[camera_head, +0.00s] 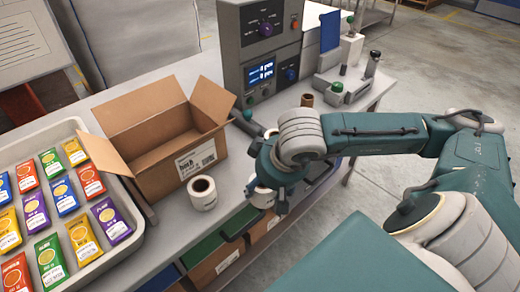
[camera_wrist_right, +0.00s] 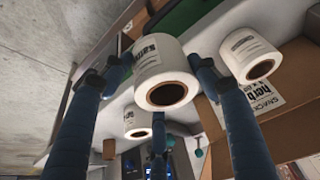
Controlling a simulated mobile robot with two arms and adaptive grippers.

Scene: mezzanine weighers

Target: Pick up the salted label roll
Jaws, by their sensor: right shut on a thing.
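My right gripper (camera_head: 268,185) is at the front edge of the bench and is shut on a white label roll (camera_head: 262,197), partly hidden by the fingers. In the right wrist view the held roll (camera_wrist_right: 152,52) sits between the fingers of the gripper (camera_wrist_right: 158,75). It has a brown core and dark print on its side, too small to read surely. A second white roll (camera_head: 202,194) stands on the bench to the left, apart from the gripper, and shows in the wrist view (camera_wrist_right: 243,50). A third roll (camera_wrist_right: 138,118) shows farther off in the wrist view. My left gripper is not in view.
An open cardboard box (camera_head: 160,150) stands behind the second roll. A tray (camera_head: 128,240) of colourful packets is at left. A grey weigher console (camera_head: 262,45) stands at the back. A brown core (camera_head: 307,100) is near it. Bins hang below the bench edge.

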